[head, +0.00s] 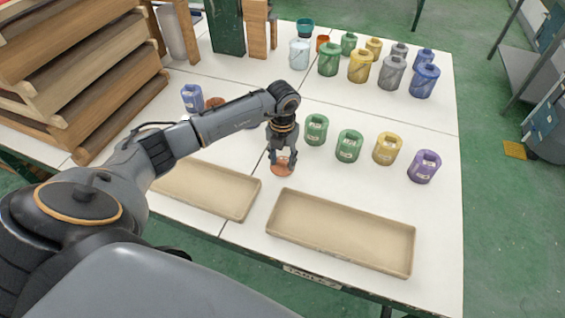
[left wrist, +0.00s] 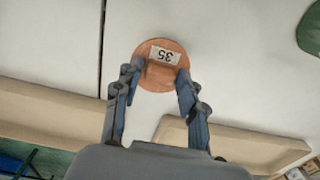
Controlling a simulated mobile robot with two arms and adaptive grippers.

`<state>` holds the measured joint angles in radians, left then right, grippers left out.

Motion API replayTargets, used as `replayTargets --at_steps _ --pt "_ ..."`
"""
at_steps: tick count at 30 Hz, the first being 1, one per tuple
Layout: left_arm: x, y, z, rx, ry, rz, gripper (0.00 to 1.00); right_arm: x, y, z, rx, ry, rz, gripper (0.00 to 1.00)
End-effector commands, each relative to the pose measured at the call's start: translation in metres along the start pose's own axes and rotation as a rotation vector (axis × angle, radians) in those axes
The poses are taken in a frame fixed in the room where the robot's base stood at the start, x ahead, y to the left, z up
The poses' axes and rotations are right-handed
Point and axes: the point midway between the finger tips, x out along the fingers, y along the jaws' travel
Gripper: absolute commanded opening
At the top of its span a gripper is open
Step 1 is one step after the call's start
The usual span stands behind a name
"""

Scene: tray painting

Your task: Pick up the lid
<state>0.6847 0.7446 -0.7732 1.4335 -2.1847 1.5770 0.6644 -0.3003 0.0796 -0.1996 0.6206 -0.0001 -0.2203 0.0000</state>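A round orange-brown lid (head: 283,168) lies on the white table, between the trays and the pots. The left wrist view shows this lid (left wrist: 150,48) with a raised grip on top and a white label reading 35, seen upside down. My left gripper (head: 282,160) is directly above the lid, pointing down. Its fingers (left wrist: 156,75) stand apart on either side of the raised grip, about as wide as the lid, with a gap at the left finger. Whether a finger touches the lid I cannot tell. My right gripper is not in view.
Two shallow beige trays (head: 340,233) (head: 207,190) lie at the table's front. Green, yellow and purple pots (head: 424,167) stand right of the gripper. More pots (head: 423,81) stand at the back. Stacked wooden trays (head: 75,70) fill the left side.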

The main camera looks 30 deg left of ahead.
Motion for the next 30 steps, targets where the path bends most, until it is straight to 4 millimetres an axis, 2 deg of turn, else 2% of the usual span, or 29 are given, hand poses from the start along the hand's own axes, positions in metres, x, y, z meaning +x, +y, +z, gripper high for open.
replayTargets --at_steps 1,3,13,17,23,26,30 --pt "0.001 0.0 0.0 0.0 0.001 0.001 0.22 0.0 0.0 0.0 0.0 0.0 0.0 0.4" --pt "0.001 0.0 0.0 0.0 0.001 0.001 0.1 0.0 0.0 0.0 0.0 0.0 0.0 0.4" --pt "0.001 0.0 -0.001 0.0 0.003 0.001 0.1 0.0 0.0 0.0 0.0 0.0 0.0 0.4" --pt "-0.006 0.0 0.0 0.0 0.001 0.001 0.1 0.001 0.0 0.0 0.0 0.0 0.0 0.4" --pt "-0.033 0.0 0.001 0.001 -0.003 0.0 0.1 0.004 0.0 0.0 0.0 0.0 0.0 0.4" --pt "-0.047 0.001 -0.014 0.003 -0.002 0.001 0.1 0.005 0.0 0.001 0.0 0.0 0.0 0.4" --pt "-0.077 0.001 -0.04 0.005 -0.004 0.002 0.1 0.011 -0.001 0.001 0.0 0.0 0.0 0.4"
